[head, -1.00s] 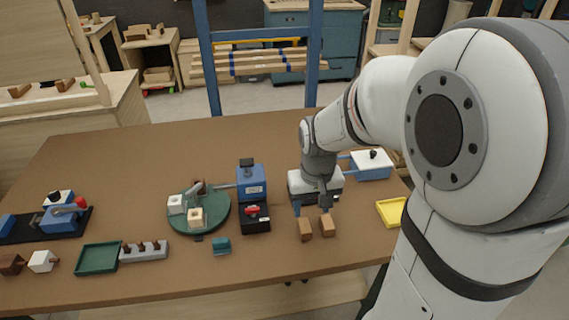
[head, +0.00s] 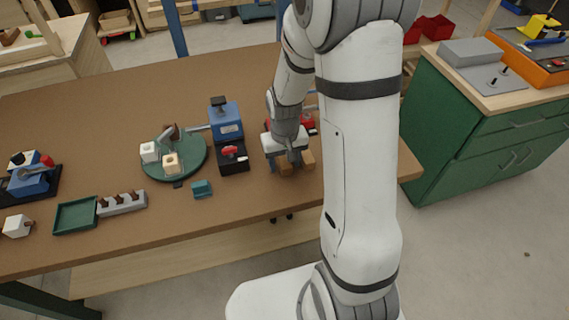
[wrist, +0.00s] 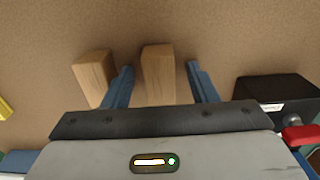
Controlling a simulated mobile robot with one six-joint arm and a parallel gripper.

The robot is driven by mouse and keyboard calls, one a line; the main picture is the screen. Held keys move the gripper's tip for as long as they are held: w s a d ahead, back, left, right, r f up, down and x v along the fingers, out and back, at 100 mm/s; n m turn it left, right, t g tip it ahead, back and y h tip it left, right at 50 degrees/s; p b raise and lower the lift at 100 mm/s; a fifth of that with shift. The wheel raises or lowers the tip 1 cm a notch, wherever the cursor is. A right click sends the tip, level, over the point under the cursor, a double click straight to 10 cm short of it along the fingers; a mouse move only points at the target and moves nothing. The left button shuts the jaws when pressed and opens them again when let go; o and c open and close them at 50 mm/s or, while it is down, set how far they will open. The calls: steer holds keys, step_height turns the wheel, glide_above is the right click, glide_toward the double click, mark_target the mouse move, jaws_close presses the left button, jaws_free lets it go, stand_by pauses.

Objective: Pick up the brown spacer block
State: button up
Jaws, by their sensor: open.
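Two brown wooden blocks stand side by side near the table's front edge, to the right of the black and blue fixture. My gripper (wrist: 160,68) is open, low over them, its blue fingers pointing down. In the wrist view, one brown block (wrist: 158,78) lies between the fingers, apart from both. The other brown block (wrist: 92,76) is just outside the left finger. In the head view the first block (head: 284,168) is partly hidden by my gripper, and the second block (head: 309,160) is at its right. Which one is the spacer block I cannot tell.
The black and blue fixture (head: 226,125) with a red knob stands close beside my gripper. A yellow edge (wrist: 5,107) shows in the wrist view.

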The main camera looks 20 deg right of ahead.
steer(key=shift+c, duration=0.4)
steer(key=c, duration=1)
steer(key=shift+o, duration=0.2)
